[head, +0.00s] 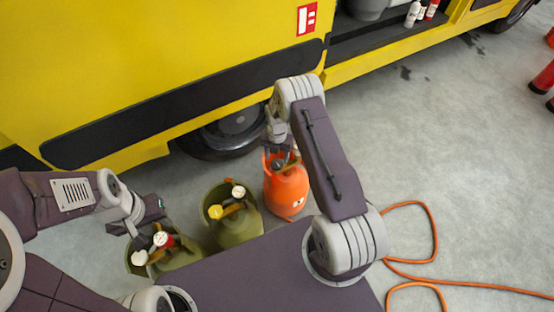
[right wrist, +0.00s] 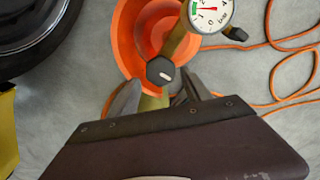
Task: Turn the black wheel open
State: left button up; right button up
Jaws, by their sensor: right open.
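The black wheel (right wrist: 160,70) is a small faceted knob with a pale mark, on a brass valve (right wrist: 180,45) above an orange cylinder (right wrist: 130,40). In the head view the orange cylinder (head: 287,187) stands on the floor, and my right gripper (head: 279,152) is over its top, hiding much of the valve. In the right wrist view the fingers of my open right gripper (right wrist: 156,98) are just below the wheel. I cannot tell whether they touch it. My left gripper (head: 143,228) is over the left olive cylinder (head: 185,257); its jaws are unclear.
A round gauge (right wrist: 208,14) sits beside the wheel. A yellow truck (head: 180,60) stands behind. An orange hose (head: 435,240) lies on the floor at right.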

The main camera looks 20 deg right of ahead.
aim_at(277, 163)
notch_tip(277, 163, up, 6)
jog(key=shift+f+p, duration=0.25)
jog(key=shift+p, duration=0.2)
